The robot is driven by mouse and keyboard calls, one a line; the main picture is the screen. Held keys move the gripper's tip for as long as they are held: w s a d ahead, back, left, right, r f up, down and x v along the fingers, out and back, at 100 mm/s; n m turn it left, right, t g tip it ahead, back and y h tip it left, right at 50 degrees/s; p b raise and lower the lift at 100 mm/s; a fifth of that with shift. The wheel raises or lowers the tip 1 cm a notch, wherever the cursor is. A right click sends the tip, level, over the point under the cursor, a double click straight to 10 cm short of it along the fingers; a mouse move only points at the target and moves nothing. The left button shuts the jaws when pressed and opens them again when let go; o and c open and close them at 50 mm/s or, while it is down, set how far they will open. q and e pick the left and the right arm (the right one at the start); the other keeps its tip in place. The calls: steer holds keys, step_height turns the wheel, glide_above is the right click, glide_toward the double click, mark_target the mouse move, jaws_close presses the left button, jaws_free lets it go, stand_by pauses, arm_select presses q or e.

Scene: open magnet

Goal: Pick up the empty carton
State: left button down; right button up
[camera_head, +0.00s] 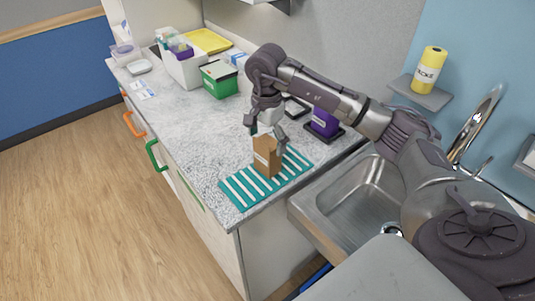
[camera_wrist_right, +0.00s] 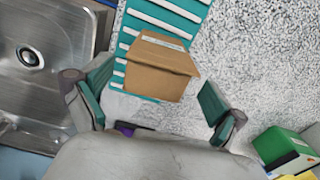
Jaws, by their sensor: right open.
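The carton (camera_head: 265,157) is a small brown box standing on a teal and white striped mat (camera_head: 238,194) near the counter's front corner. In the right wrist view the carton (camera_wrist_right: 158,68) lies ahead of the fingers, with a pale label strip along its top edge. My right gripper (camera_head: 267,138) is open, just above and around the carton's top in the head view. In the right wrist view my right gripper (camera_wrist_right: 152,106) has its two fingers wide apart, with the carton between and beyond them. Contact cannot be told. My left gripper is not in view.
A steel sink (camera_head: 350,205) adjoins the mat on the right. A purple container (camera_head: 323,122) stands on a dark base behind. A green box (camera_head: 219,79), a white bin (camera_head: 184,69) and a yellow tray (camera_head: 208,41) stand at the back. The counter's left middle (camera_head: 185,120) is clear.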

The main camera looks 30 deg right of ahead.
steer(key=f+p, duration=0.1)
steer(key=f, duration=0.2)
steer(key=shift+s+f+p, duration=0.2)
steer(key=shift+f+p, duration=0.15)
steer(key=shift+f, duration=0.55)
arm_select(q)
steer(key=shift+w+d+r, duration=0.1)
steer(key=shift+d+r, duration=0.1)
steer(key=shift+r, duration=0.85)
arm_select(e)
steer(key=c, duration=1)
steer(key=shift+c, duration=0.2)
